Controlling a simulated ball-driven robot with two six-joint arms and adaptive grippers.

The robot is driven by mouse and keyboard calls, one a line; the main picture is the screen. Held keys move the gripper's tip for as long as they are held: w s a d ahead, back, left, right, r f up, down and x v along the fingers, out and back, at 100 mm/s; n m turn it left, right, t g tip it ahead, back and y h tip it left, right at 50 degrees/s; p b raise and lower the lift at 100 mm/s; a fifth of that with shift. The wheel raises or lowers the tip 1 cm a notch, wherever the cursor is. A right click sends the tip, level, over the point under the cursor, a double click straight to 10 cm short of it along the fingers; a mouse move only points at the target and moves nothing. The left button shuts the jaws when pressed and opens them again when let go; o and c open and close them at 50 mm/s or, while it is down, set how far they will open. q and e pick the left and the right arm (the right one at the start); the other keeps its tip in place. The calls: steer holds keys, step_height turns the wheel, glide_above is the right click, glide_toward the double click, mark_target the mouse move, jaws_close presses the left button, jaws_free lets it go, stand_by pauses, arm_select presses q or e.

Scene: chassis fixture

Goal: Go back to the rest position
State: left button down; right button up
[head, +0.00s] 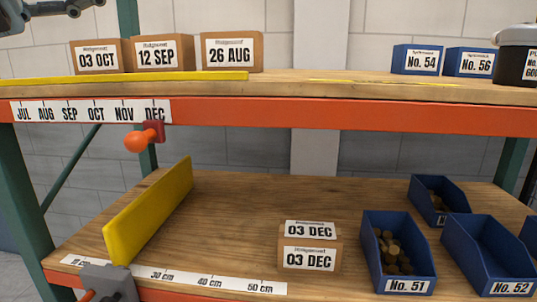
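Part of my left gripper (70,7) shows at the top left corner, above the upper shelf and the date boxes. The picture's top edge cuts it off, so I cannot tell whether its fingers are open or shut. I see nothing held in the part that shows. My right gripper is not in view.
The upper shelf (330,88) holds cardboard date boxes (162,55), small blue boxes (417,60) and a dark container (516,65). The lower shelf (230,215) has a yellow divider (150,212), a 03 DEC box (310,248) and several blue bins (398,255). Its middle is clear.

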arm_select(q)
steer(key=w+a+f+n+t+y, duration=0.1)
steer(key=a+f+n+t+y, duration=0.35)
steer(key=n, duration=0.75)
steer(key=w+a+f+n+t+y, duration=0.1)
steer(key=w+a+n+t+y, duration=0.1)
steer(key=a+n+t+y, duration=0.55)
steer(key=s+a+f+n+g+y, duration=0.2)
steer(key=f+n+g+y, duration=0.25)
steer(key=f+n, duration=0.4)
steer(key=s+a+f+n+g+y, duration=0.1)
steer(key=s+f+n+g+y, duration=0.3)
steer(key=f, duration=0.7)
steer(key=s+d+f+n+g+h, duration=0.15)
steer(key=s+d+f+g, duration=0.35)
steer(key=s+f, duration=0.5)
steer(key=s+d+f+n+g+h, duration=0.1)
steer(key=s+d+f+n+g, duration=0.15)
steer(key=s+f+g, duration=0.55)
steer(key=s+a+f+b, duration=0.1)
steer(key=s+f+b, duration=0.1)
steer(key=f, duration=1.4)
steer(key=s+a+f+b, duration=0.2)
steer(key=f, duration=1.5)
steer(key=s+f+b, duration=0.2)
steer(key=s+f, duration=1.4)
steer(key=s, duration=0.1)
steer(key=shift+s+a+f+g, duration=0.2)
steer(key=shift+a+f+g, duration=0.05)
steer(key=shift+f+g, duration=0.1)
